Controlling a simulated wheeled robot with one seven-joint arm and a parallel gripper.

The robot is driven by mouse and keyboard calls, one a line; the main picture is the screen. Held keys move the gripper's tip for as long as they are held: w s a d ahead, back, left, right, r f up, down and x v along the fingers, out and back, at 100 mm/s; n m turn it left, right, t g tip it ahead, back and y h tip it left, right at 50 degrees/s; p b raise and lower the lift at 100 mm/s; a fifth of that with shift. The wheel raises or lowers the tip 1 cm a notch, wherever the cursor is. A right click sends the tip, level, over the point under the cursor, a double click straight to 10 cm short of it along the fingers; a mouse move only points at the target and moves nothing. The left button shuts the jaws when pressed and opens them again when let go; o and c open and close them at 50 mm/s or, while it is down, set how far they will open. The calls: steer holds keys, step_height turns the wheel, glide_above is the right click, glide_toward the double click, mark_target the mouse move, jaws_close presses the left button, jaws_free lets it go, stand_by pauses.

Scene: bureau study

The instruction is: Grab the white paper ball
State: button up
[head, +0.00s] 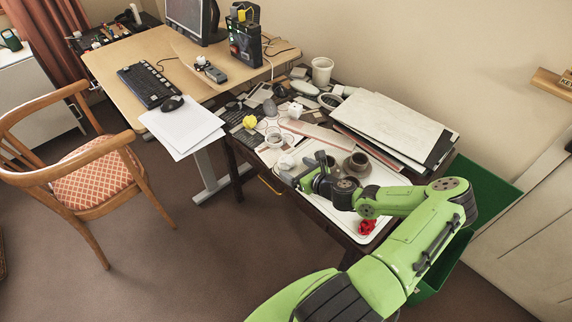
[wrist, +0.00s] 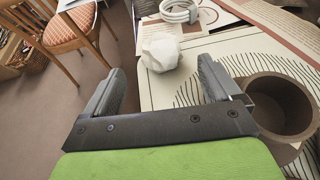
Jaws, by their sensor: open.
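The white paper ball (wrist: 160,52) is crumpled and lies near the left edge of the white tray in the wrist view, just beyond and between my open fingers. In the head view the white paper ball (head: 286,162) shows to the left of my gripper. My gripper (wrist: 162,80) is open and empty, with one finger on each side of the line to the ball. In the head view my gripper (head: 300,177) hangs over the tray's left side. I cannot tell its exact height above the tray.
A brown mug (wrist: 276,105) stands close to my right finger. The white tray (head: 378,178) also holds a red crumpled thing (head: 367,227). A white coiled cable (wrist: 180,10) lies behind the ball. A yellow ball (head: 250,122) and clutter cover the table further back.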

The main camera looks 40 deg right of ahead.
mark_target(290, 164)
steer(key=b+x, duration=0.1)
steer(key=x, duration=0.4)
steer(key=shift+w+d+b, duration=0.15)
steer(key=shift+b, duration=0.25)
steer(key=c, duration=1.1)
steer(key=shift+c, duration=0.3)
